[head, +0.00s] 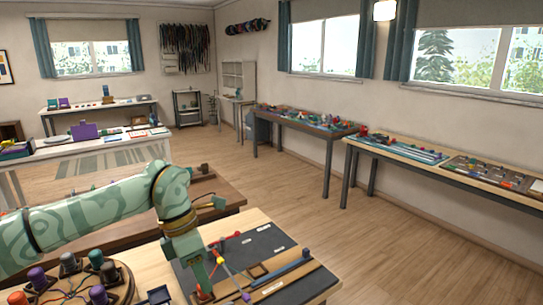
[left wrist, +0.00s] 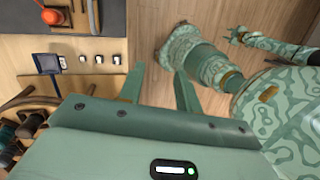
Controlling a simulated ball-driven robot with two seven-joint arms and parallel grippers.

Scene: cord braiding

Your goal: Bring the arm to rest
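My left arm comes in from the left in the head view and bends down at the wrist. My left gripper (head: 201,286) points down at the front of the wooden worktable (head: 150,262), beside a red piece. In the left wrist view its two fingers (left wrist: 158,88) stand apart with nothing between them; bare floor and the table edge show beyond. My right gripper (left wrist: 236,37) shows small at the top right of the left wrist view, over the floor; whether its fingers are open is too small to tell. It is not visible in the head view.
A round stand with several coloured bobbins (head: 69,264) is at the lower left. A dark mat (head: 250,245) and a blue bar (head: 282,272) lie on the worktable. An orange-red piece (left wrist: 53,17) and a dark blue square piece (left wrist: 46,63) show in the wrist view. Open floor (head: 330,245) lies right.

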